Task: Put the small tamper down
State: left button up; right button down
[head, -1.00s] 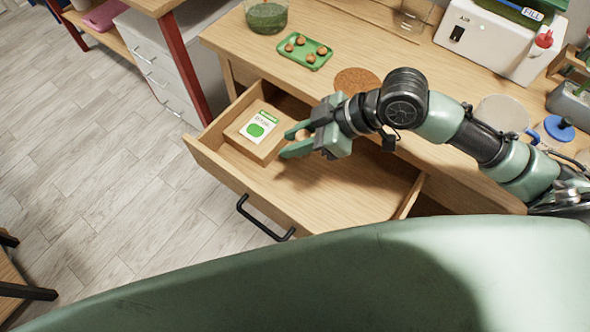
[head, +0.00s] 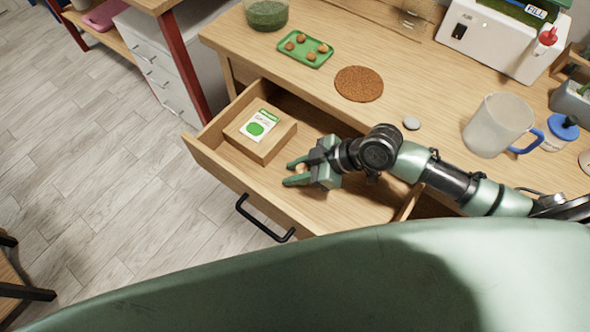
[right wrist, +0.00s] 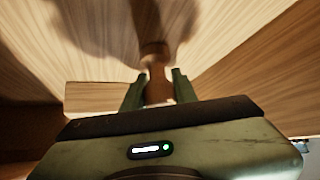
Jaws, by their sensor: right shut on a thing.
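The small tamper (right wrist: 157,86) is a brown wooden piece with a narrower upper part, seen between my fingers in the right wrist view. My right gripper (head: 288,174) is shut on it; it also shows in the right wrist view (right wrist: 157,77). In the head view only a bit of the tamper (head: 301,168) shows between the fingers. The gripper is inside the open drawer (head: 222,169), low over its wooden floor, right of a small wooden box. I cannot tell if the tamper touches the floor. My left gripper is not in view.
The wooden box (head: 275,148) with a green-and-white packet (head: 259,125) fills the drawer's left part. Drawer floor near the front is clear.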

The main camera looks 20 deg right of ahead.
jog(key=shift+f, duration=0.1)
jog(key=c, duration=1.1)
grip_release()
jog(key=shift+v, duration=6.1)
jog(key=shift+a, duration=0.1)
